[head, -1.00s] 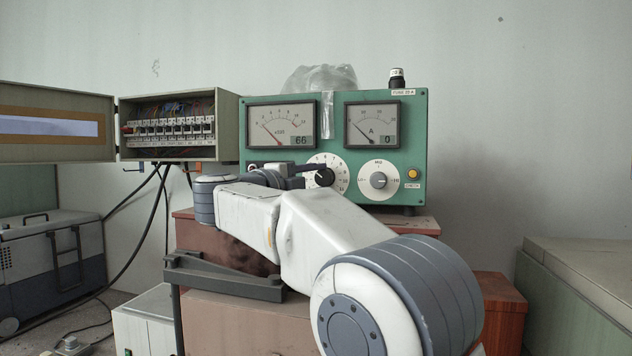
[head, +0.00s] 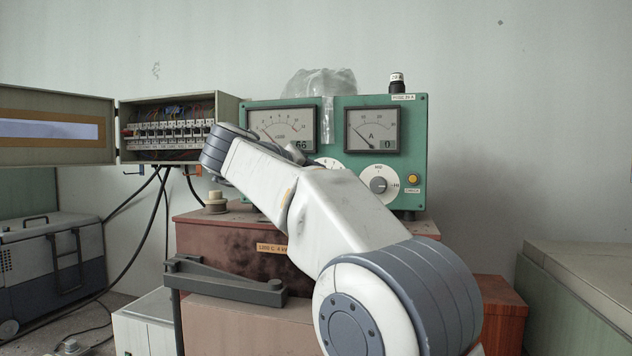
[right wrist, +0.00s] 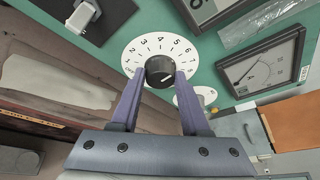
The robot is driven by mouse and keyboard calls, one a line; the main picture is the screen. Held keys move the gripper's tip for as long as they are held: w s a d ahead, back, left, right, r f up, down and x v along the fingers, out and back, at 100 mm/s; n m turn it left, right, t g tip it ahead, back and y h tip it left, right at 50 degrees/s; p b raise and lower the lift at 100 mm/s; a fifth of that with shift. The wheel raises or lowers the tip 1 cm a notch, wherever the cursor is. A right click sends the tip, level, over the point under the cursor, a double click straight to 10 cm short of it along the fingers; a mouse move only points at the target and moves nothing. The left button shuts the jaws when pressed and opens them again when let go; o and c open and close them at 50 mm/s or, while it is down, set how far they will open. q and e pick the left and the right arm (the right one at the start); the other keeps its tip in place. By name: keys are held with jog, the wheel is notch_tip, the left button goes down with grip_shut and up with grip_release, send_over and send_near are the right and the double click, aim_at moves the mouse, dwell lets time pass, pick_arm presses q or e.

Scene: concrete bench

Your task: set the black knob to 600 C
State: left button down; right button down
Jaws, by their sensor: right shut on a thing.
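The black knob (right wrist: 160,70) sits at the centre of a white numbered dial (right wrist: 138,47) on the green panel, seen in the right wrist view. My right gripper (right wrist: 160,74) has its two purple fingers on either side of the knob, shut on it. A light mark shows on the knob, but I cannot tell exactly which number it points to. In the head view, my right arm hides the knob and gripper; only the dial's upper edge (head: 330,162) shows. My left gripper is not in view.
A brown box (head: 228,252) lies below.

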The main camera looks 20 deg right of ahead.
jog(key=shift+m+y, duration=0.3)
dwell(0.4)
jog(key=shift+c, duration=1.9)
grip_release()
jog(key=v, duration=1)
jog(key=shift+a, duration=0.2)
